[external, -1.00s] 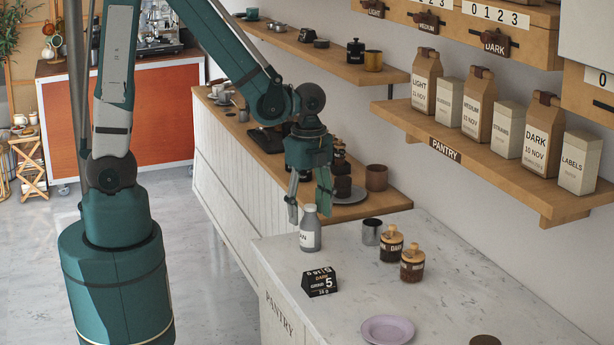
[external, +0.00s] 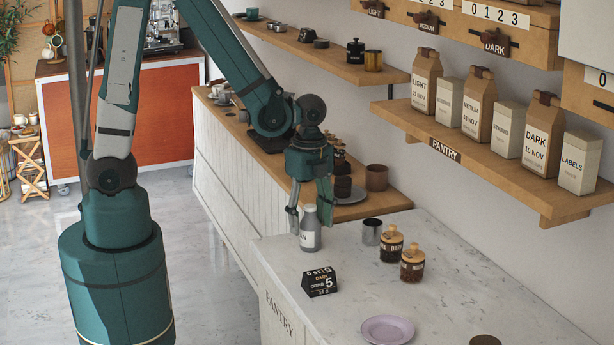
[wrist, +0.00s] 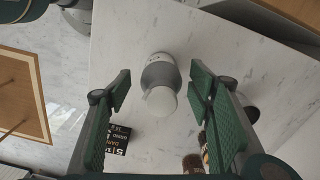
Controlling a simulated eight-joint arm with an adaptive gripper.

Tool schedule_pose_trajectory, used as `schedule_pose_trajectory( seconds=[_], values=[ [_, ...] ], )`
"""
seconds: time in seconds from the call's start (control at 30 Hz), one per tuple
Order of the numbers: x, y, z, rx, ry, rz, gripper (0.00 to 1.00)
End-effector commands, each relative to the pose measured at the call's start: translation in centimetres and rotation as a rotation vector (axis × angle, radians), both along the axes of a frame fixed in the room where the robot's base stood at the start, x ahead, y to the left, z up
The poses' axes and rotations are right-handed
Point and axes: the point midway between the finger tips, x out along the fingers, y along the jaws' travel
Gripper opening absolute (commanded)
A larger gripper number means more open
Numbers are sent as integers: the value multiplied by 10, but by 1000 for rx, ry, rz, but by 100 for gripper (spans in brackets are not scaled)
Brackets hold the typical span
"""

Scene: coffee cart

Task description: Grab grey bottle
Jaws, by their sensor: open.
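In the wrist view the bottle (wrist: 161,78) is seen from above, between the two fingers. My gripper (external: 309,220) is open, fingers pointing down on either side of the bottle's upper part. In the wrist view my gripper (wrist: 160,108) shows clear gaps between its green pads and the bottle.
A metal cup (external: 371,232) and two dark jars (external: 391,244) with wooden lids stand right of the bottle. A black card block (external: 320,282) lies in front of it. A lilac plate (external: 388,329) is at the front. The marble between them is clear.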

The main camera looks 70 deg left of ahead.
Motion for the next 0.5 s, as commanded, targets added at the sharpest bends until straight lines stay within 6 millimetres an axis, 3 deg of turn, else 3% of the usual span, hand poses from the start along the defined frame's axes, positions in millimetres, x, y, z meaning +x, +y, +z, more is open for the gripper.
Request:
schedule_pose_trajectory(
  seconds=[0.5],
  values=[
    [2, -1, -38, 0, 0, 0, 52]
  ],
)
